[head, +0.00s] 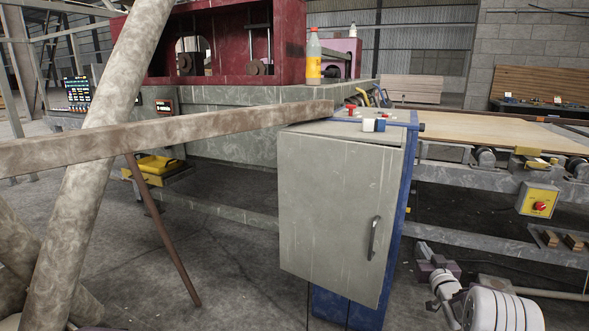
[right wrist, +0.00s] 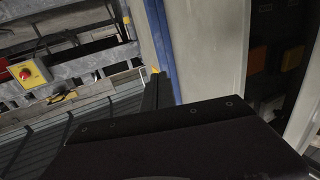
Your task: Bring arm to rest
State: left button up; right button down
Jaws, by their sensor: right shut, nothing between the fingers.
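My right gripper (head: 432,262) is low at the lower right of the head view, to the right of a grey cabinet door (head: 335,215). It is shut and holds nothing. In the right wrist view its dark body fills the bottom, and its narrow dark fingers (right wrist: 158,92) point up the picture toward a blue edge and a pale panel. My right arm's white wrist (head: 503,312) shows at the bottom edge of the head view. My left gripper is not in view.
The blue-framed cabinet has a dark handle (head: 374,238) on its door, which seems to stand ajar. A conveyor with a veneer sheet (head: 490,130) and a yellow box with a red button (head: 538,201) are at right. Large mottled pipes (head: 95,140) cross the left. A bottle (head: 313,60) stands behind.

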jog(key=s+a+f+g, duration=0.7)
jog(key=s+a+g, duration=0.1)
jog(key=s+a, duration=0.25)
jog(key=s+a+f+g+y, duration=0.1)
jog(key=s+a+f+g, duration=0.2)
jog(key=s, duration=0.6)
jog(key=s+a+g, duration=0.2)
jog(key=s+a, duration=0.3)
jog(key=s, duration=0.4)
jog(key=s+a+f+g+y, duration=0.1)
jog(key=s+a+f+g, duration=0.15)
jog(key=s, duration=0.65)
pick_arm(q)
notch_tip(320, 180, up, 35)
jog(key=p, duration=3.5)
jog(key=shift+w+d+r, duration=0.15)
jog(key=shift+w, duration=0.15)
pick_arm(e)
notch_tip(320, 180, up, 36)
jog(key=s+a+g, duration=0.1)
jog(key=shift+s+a+f+n, duration=0.15)
jog(key=shift+s+f+n, duration=0.1)
jog(key=shift+n, duration=0.15)
